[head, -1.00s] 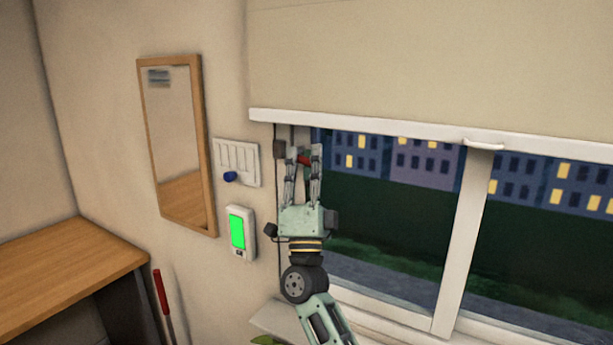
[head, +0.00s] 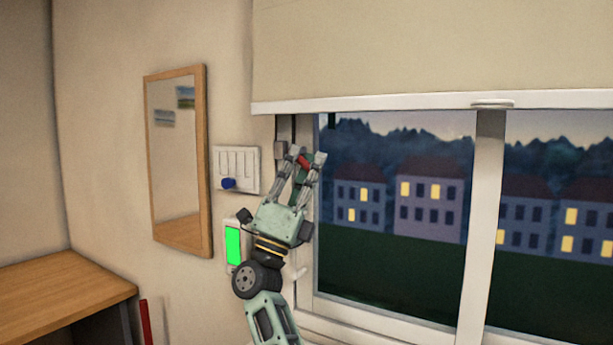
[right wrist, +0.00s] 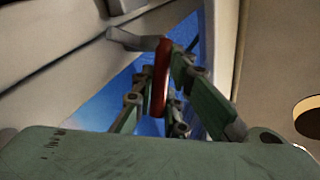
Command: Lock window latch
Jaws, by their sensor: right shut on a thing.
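The window latch has a red handle (head: 304,163) at the left side of the window frame, just under the blind. My right gripper (head: 307,156) is shut on this red handle, with a finger on each side of it. In the right wrist view the red handle (right wrist: 161,78) stands nearly upright in the picture between the fingers of my right gripper (right wrist: 160,88). A grey metal part (right wrist: 135,40) of the latch meets the handle's top there. The fingers hide part of the latch. My left gripper is not in view.
A blind with a white bottom bar (head: 400,102) hangs over the upper window. Left of the gripper are a switch panel (head: 236,160) with a blue knob (head: 228,183), a green-screened device (head: 233,246) and a wood-framed mirror (head: 207,160). A wooden desk (head: 60,300) stands at lower left.

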